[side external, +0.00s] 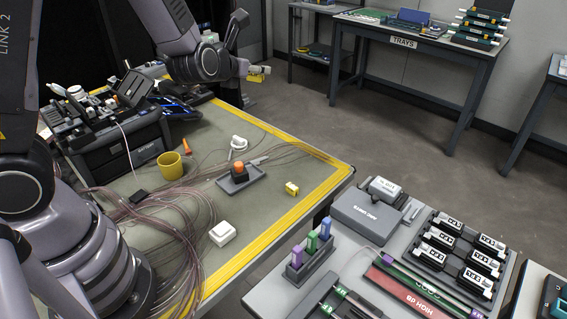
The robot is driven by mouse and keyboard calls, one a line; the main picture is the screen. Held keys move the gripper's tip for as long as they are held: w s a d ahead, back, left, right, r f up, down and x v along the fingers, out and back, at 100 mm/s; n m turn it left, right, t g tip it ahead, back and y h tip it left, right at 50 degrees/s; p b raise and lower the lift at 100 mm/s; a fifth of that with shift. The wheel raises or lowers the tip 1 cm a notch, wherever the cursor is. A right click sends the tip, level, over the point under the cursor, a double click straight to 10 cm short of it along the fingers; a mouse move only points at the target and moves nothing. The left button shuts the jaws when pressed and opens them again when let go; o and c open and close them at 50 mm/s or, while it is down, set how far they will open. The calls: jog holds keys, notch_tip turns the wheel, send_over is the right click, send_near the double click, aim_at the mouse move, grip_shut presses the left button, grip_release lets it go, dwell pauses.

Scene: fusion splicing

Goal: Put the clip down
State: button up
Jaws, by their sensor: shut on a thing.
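My gripper (259,70) is at the upper middle of the side external view, above the far edge of the yellow-bordered work mat (211,264). It is shut on a small yellow piece (256,78), which looks like the clip; it is small and partly hidden by the fingers. The held piece appears clear of the surface. Another small yellow block (291,188) lies on the mat near its right border.
On the mat are a yellow cup (170,166), a grey tray (254,183) with an orange-topped piece, a white box (222,234) and loose fibre cables (120,196). Black equipment (110,150) stands at left. Front right, a table holds labelled black modules (447,222).

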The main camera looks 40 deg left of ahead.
jog(key=shift+a+r, duration=0.1)
jog(key=shift+a, duration=0.2)
jog(key=s+a+f+n+g+y, duration=0.2)
jog(key=a+f+n+y, duration=0.15)
jog(key=a+f, duration=0.35)
jog(key=n+g+y, duration=0.6)
jog(key=n+g, duration=0.5)
send_over(145, 189)
notch_tip(145, 189, down, 17)
notch_tip(145, 189, down, 7)
jog(key=shift+r, duration=0.2)
jog(key=shift+f, duration=0.4)
jog(key=shift+f, duration=0.1)
